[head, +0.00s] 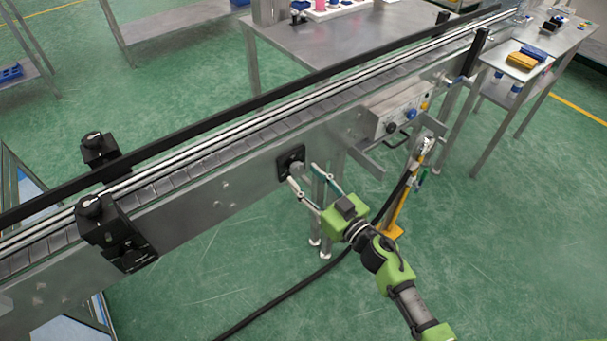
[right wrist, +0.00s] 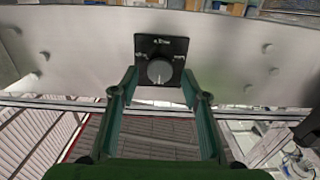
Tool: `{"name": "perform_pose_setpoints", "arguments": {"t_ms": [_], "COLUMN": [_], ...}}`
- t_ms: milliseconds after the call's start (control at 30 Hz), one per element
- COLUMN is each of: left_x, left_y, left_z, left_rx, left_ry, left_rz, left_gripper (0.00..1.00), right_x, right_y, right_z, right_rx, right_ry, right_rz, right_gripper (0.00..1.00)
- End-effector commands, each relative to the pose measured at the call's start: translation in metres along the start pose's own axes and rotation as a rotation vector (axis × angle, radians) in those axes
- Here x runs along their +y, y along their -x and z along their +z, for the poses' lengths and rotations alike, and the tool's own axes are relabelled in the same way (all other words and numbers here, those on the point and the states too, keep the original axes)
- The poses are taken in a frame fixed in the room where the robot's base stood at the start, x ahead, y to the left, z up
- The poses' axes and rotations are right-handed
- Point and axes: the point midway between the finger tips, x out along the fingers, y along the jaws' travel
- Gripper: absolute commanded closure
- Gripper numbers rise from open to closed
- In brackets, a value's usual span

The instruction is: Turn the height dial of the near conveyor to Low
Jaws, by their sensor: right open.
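The height dial (right wrist: 160,72) is a round grey knob on a square black plate (right wrist: 146,43), fixed to the side wall of the near conveyor (head: 225,190). In the right wrist view a pale line on the knob points to the bottom of the picture. Small white labels on the plate are too small to read. In the head view the black plate (head: 284,161) shows with the knob partly behind my fingers. My right gripper (head: 302,174) is open, with one finger on each side of the knob. I cannot tell whether they touch it. My left gripper is not in view.
A control box (head: 396,110) with buttons hangs on the conveyor to the right of the dial. A yellow stand (head: 398,207) and a black cable (head: 290,292) are near my right arm. Black clamps (head: 113,232) sit at the left. The green floor in front is mostly clear.

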Motion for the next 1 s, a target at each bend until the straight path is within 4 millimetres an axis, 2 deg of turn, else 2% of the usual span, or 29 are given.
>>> {"name": "perform_pose_setpoints", "arguments": {"t_ms": [200, 467, 600, 633, 1000], "left_x": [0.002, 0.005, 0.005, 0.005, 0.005], "left_y": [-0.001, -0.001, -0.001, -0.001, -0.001], "left_z": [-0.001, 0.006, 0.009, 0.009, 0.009], "left_rx": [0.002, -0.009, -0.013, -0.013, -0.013], "left_ry": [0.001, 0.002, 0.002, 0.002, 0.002], "left_rz": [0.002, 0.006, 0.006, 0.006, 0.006], "left_gripper": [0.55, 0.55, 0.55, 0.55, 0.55], "right_x": [0.000, 0.000, 0.000, 0.000, 0.000], "right_y": [-0.016, -0.016, -0.016, -0.016, -0.016], "right_z": [0.000, 0.000, 0.000, 0.000, 0.000], "right_rx": [0.001, 0.000, 0.000, 0.000, -0.001], "right_ry": [0.000, 0.000, 0.001, 0.000, 0.037], "right_rz": [0.000, 0.000, 0.000, 0.000, 0.000], "right_gripper": [0.58, 0.58, 0.91, 0.96, 0.96]}}
